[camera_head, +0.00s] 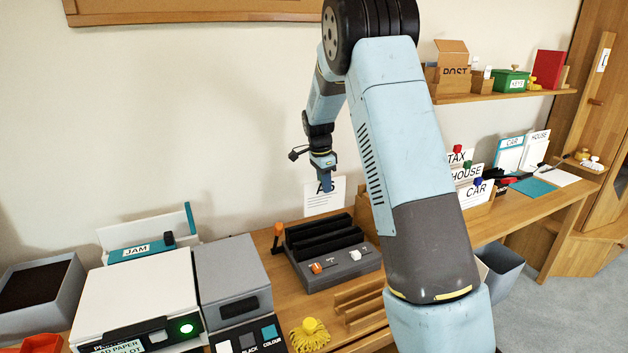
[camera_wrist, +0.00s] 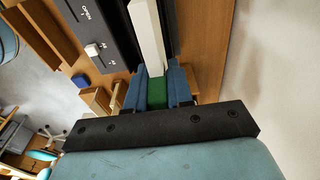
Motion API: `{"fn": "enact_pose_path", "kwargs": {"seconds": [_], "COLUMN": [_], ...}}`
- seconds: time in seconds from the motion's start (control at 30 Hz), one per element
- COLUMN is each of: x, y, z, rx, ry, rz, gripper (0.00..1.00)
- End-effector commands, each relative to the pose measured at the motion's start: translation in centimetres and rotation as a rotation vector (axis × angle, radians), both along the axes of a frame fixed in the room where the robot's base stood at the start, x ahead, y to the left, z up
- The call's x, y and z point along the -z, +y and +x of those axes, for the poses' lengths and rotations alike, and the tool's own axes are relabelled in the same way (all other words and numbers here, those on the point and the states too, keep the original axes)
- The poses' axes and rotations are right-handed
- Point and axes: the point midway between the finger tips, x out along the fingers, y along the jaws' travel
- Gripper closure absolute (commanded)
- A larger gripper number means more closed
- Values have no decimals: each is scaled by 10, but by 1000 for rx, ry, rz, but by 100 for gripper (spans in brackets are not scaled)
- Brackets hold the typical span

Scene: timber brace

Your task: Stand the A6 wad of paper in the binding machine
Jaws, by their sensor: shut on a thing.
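My gripper (camera_head: 323,178) is shut on the A6 wad of paper (camera_head: 322,200), a white upright sheet stack with printed lines. In the wrist view the blue fingertips (camera_wrist: 158,92) close around a green piece, and the wad's white edge (camera_wrist: 147,38) extends away from them. The binding machine (camera_head: 346,270) is a dark grey block with black slots, an orange lever at its left and orange and white knobs in front. The wad hangs above the machine's back part, apparently clear of it. The machine (camera_wrist: 101,35) also shows in the wrist view, with "OPEN" lettering and a white slider.
A grey-and-white printer (camera_head: 150,300) and a grey box (camera_head: 232,275) stand left of the machine. A wooden rack (camera_head: 360,305) lies in front of it. A card holder (camera_head: 470,185) stands to the right. A wall shelf (camera_head: 505,94) holds boxes.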

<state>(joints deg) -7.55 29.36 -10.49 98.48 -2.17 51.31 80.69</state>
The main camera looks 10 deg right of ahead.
Motion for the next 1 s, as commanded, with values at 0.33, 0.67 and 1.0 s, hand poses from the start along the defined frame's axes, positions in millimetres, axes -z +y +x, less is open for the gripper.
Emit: {"fn": "enact_pose_path", "kwargs": {"seconds": [0.33, 0.67, 1.0], "x": [0, 10, 39], "y": [28, 29, 26], "z": [1, 0, 0], "rx": [-38, -38, -33], "ry": [0, 0, 2], "rz": [1, -1, 0], "gripper": [100, 100, 100]}}
